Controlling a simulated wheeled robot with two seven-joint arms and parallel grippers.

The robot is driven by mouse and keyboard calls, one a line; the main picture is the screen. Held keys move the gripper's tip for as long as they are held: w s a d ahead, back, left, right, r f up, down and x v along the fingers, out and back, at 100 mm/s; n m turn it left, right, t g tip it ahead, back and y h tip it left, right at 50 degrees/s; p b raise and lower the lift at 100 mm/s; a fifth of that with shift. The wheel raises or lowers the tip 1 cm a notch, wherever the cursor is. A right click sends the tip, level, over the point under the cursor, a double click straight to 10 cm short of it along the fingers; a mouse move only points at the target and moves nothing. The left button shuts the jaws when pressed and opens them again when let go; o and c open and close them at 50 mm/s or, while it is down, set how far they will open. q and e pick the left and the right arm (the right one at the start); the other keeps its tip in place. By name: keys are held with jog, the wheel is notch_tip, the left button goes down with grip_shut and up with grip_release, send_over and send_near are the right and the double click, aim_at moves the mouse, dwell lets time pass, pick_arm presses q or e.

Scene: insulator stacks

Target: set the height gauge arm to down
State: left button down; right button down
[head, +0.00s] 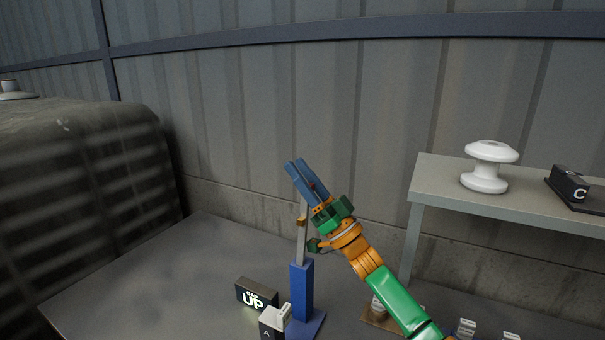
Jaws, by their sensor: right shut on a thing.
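The height gauge has a blue post (302,290) on a blue base and a thin grey upright (302,245) with a small orange-yellow piece at its side. It stands on the dark table in the lower middle. My right gripper (298,171), with two blue fingers, is at the top of the upright, pointing up and left. It is shut on the gauge arm, which is mostly hidden between the fingers and behind the gripper. My left gripper is not in view.
A block marked A (272,322) sits close in front of the post. A grey shelf (510,212) at right carries a white insulator (487,168) and a black block marked C (570,184). The table (180,285) is clear on the left. A corrugated wall stands behind.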

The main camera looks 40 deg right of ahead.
jog(key=shift+s+a, duration=0.1)
jog(key=s+a+n+g+y+b, duration=0.2)
jog(key=s+a+n+g+y, duration=0.3)
jog(key=a+n+g+y, duration=0.4)
jog(key=shift+a+f+n+y, duration=0.5)
jog(key=shift+n+y, duration=0.7)
jog(key=shift+n, duration=2)
jog(key=shift+r, duration=0.1)
